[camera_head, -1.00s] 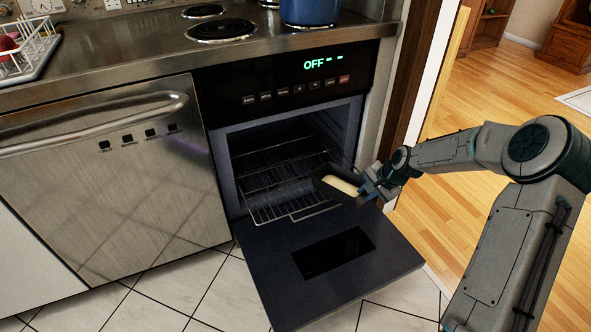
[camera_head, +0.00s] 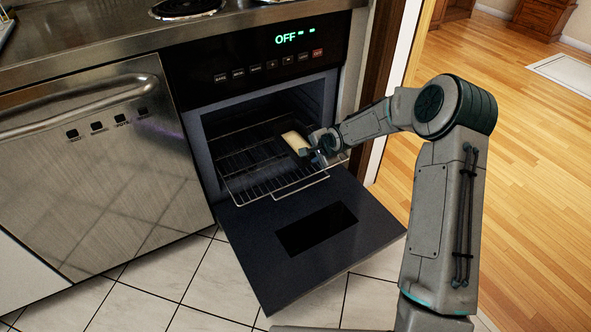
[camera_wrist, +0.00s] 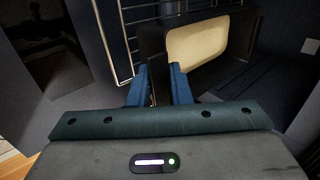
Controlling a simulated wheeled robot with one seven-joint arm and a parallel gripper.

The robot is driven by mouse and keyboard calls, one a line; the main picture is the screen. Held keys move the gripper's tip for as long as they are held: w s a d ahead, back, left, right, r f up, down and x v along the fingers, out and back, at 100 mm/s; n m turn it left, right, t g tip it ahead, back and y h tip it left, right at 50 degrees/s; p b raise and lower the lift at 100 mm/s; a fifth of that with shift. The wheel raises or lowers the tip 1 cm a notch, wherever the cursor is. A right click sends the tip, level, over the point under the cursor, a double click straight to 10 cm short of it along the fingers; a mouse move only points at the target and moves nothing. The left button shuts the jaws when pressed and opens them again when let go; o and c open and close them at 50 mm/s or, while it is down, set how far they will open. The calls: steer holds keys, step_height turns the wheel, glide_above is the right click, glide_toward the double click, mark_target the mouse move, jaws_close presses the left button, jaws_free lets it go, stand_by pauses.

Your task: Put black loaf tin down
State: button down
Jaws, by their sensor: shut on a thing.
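The black loaf tin (camera_wrist: 248,68) holds a pale, cream-coloured loaf (camera_wrist: 197,48) and fills the upper middle of the wrist view. In the head view the tin (camera_head: 284,138) is inside the mouth of the oven, over the right part of the pulled-out wire rack (camera_head: 250,178). My gripper (camera_wrist: 160,82) is shut on the tin's near wall, with one blue finger on each side. In the head view my gripper (camera_head: 312,148) reaches in from the right. I cannot tell whether the tin touches the rack.
The oven door (camera_head: 350,215) is folded down below the rack, with a dark window in it. The oven's side wall and frame (camera_head: 338,110) are close to my gripper. The rack's left part is bare. A steel dishwasher (camera_head: 100,170) stands at left.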

mark_target(295, 161)
steer(key=a+f, duration=0.1)
steer(key=a+f+b, duration=0.1)
steer(key=a, duration=0.1)
steer(key=w+a+f, duration=0.1)
steer(key=a, duration=0.1)
steer(key=shift+a+f+b, duration=0.1)
steer(key=shift+a+b, duration=0.15)
steer(key=shift+b, duration=0.15)
step_height(295, 161, down, 4)
steer(key=shift+s+f+b, duration=0.1)
steer(key=shift+b, duration=0.9)
steer(key=c, duration=1.3)
jaws_free()
steer(key=shift+p+v, duration=2.1)
steer(key=shift+v, duration=4.1)
